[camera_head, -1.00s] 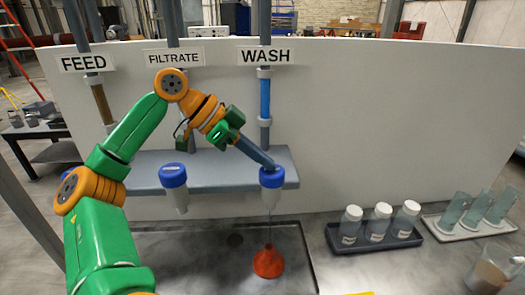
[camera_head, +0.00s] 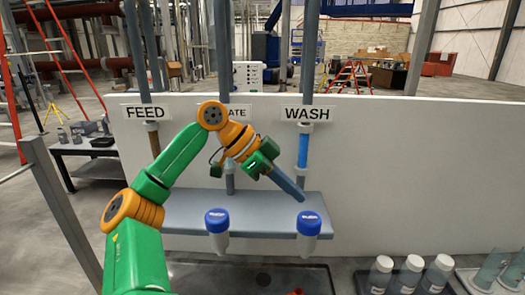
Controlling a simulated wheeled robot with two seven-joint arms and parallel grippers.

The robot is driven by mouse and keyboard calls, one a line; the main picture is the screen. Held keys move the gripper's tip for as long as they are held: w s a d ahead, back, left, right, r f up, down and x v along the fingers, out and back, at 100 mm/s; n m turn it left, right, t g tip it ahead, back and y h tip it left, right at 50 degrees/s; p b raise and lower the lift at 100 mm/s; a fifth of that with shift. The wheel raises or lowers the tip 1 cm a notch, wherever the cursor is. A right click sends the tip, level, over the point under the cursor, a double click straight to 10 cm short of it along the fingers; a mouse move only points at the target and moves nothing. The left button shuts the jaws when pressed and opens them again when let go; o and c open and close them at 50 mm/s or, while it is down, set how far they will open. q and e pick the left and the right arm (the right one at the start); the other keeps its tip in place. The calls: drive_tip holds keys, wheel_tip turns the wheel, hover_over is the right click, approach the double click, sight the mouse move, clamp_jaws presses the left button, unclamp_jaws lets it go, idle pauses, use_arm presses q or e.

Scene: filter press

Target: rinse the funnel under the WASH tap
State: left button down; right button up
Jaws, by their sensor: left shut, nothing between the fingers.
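The orange-red funnel (camera_head: 295,292) shows only as a small tip at the bottom edge, in the dark sink tray below the WASH tap; the rest of it is cut off. The WASH tap (camera_head: 308,223) has a blue cap and a pale tapered nozzle, under the WASH sign (camera_head: 306,113). My left gripper (camera_head: 299,197) is shut and empty, its tip pointing down just above the tap's cap. I cannot tell whether it touches the cap. My right gripper is not in view.
A second blue-capped tap (camera_head: 217,221) hangs to the left on the same grey shelf (camera_head: 262,212). The sink tray (camera_head: 200,277) lies below. White-capped bottles (camera_head: 410,275) and glass tubes (camera_head: 490,272) stand at the lower right. The white panel (camera_head: 430,180) rises behind.

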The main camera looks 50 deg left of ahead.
use_arm(q)
drive_tip(key=p+v, duration=0.1)
drive_tip(key=v, duration=0.6)
drive_tip(key=shift+w, duration=0.1)
